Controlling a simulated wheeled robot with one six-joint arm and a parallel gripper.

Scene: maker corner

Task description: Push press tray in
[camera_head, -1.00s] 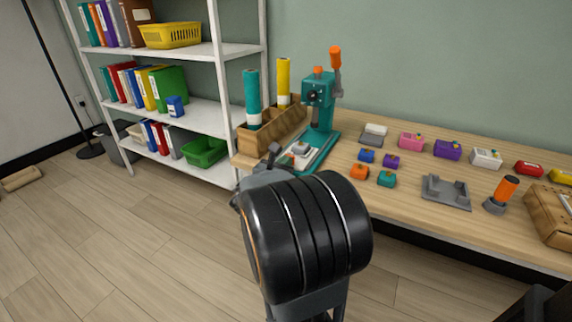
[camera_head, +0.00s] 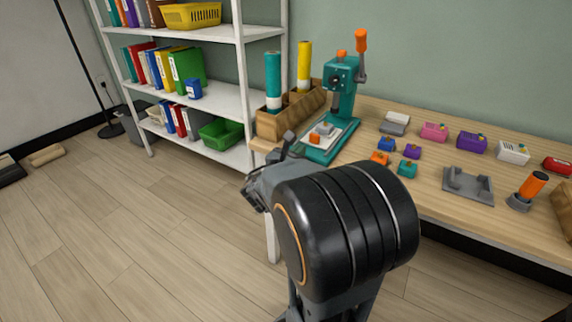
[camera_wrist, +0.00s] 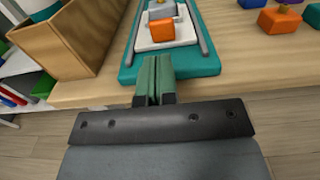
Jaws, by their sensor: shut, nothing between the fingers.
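The teal press (camera_head: 341,88) with an orange-topped lever stands at the back left of the wooden workbench. Its white press tray (camera_head: 331,131) sits on the teal base, sticking out toward the bench's front edge. A grey and orange piece (camera_head: 321,131) lies on the tray. In the wrist view the tray (camera_wrist: 184,33) runs between two rails, with the orange block (camera_wrist: 175,26) near its front end. My gripper (camera_wrist: 156,62) is shut and empty, its fingertips at the front edge of the teal base; contact cannot be told. In the head view my arm partly hides the gripper.
A cardboard holder (camera_head: 270,122) with teal and yellow rolls stands just left of the press. Small coloured blocks (camera_head: 407,169) and a grey fixture (camera_head: 468,185) lie to the right. A white shelf (camera_head: 213,93) stands left; the floor in front is clear.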

